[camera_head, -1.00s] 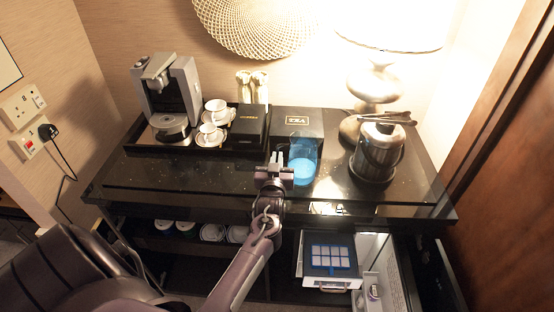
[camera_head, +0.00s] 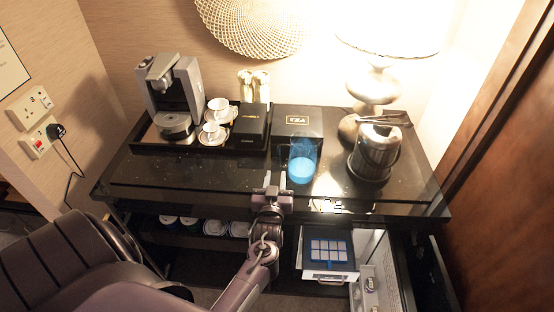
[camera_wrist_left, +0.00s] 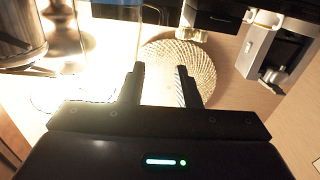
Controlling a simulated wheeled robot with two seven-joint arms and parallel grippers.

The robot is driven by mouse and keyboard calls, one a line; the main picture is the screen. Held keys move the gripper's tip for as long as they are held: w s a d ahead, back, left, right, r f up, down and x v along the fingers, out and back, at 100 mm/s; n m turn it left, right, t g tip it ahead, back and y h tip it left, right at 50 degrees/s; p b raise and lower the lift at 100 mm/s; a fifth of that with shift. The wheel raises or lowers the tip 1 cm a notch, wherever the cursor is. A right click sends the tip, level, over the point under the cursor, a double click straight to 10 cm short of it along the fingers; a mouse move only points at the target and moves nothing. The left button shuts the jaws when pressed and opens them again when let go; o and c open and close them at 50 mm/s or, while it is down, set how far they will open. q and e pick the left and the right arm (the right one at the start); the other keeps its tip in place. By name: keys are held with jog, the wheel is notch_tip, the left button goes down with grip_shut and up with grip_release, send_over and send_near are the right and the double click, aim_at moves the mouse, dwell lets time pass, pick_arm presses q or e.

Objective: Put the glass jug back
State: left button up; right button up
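The glass jug (camera_head: 302,161) is clear with blue in its lower part. It stands upright on the black counter (camera_head: 225,179), in front of the black tea box (camera_head: 312,117). In the left wrist view, part of clear glass (camera_wrist_left: 116,35) shows at the upper left, beside the fingers. My left gripper (camera_head: 272,182) is at the counter's front edge, to the left of the jug and nearer to me, apart from it. In the left wrist view, its two fingers (camera_wrist_left: 159,78) are spread with nothing between them. My right gripper is in neither view.
A metal ice bucket with tongs (camera_head: 376,151) stands right of the jug, before the lamp (camera_head: 374,87). A tray with a coffee machine (camera_head: 170,95), cups (camera_head: 213,133) and a black box (camera_head: 254,124) is at the back left. Below is an open drawer (camera_head: 329,253).

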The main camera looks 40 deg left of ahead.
pick_arm(q)
jog(key=shift+p+v, duration=0.45)
jog(key=shift+v, duration=1.35)
jog(key=s+d+f+m+g+h, duration=0.25)
jog(key=s+d+f, duration=0.2)
jog(key=f, duration=0.55)
jog(key=s+d+f+m+g+h, duration=0.25)
jog(key=s+f, duration=0.25)
jog(key=f, duration=0.5)
jog(key=s+d+f+m+g+h, duration=0.1)
jog(key=s+d+f+g+h, duration=0.3)
jog(key=f, duration=0.6)
jog(key=s+f+m+g, duration=0.1)
jog(key=s+f, duration=0.4)
jog(key=s, duration=0.8)
jog(key=s+f+m+g, duration=0.1)
jog(key=s+f+g, duration=0.3)
jog(key=s, duration=0.9)
notch_tip(320, 180, down, 2)
jog(key=shift+s+f+m+g, duration=0.1)
jog(key=shift+s+m+g, duration=0.1)
jog(key=shift+m+g, duration=0.15)
